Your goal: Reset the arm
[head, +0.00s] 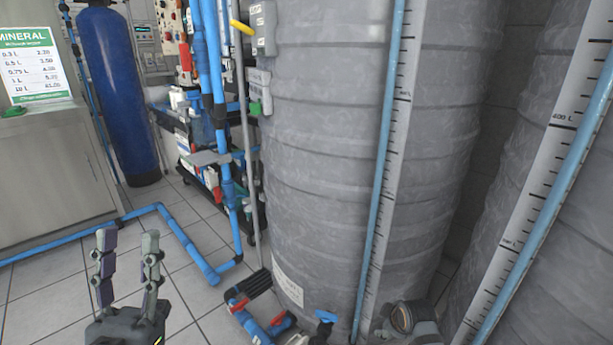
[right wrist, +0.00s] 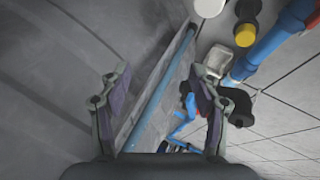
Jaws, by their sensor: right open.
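My left gripper (head: 127,238) shows at the lower left of the head view, pointing up. Its two fingers stand apart with nothing between them, above the tiled floor. My right gripper (right wrist: 159,70) shows in the right wrist view with its fingers spread wide and empty. Behind its gap are a grey tank surface and a light blue tube (right wrist: 160,95). I cannot tell how far the right fingers are from the tank. The right gripper's fingers cannot be made out in the head view.
A large grey ribbed tank (head: 320,150) fills the middle, with a second tank (head: 520,190) at right. Blue pipes (head: 185,240) and red-handled valves (head: 238,305) run low beside it. A blue cylinder (head: 118,95) and metal cabinet (head: 50,170) stand left. Open tiled floor (head: 50,300) lies at lower left.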

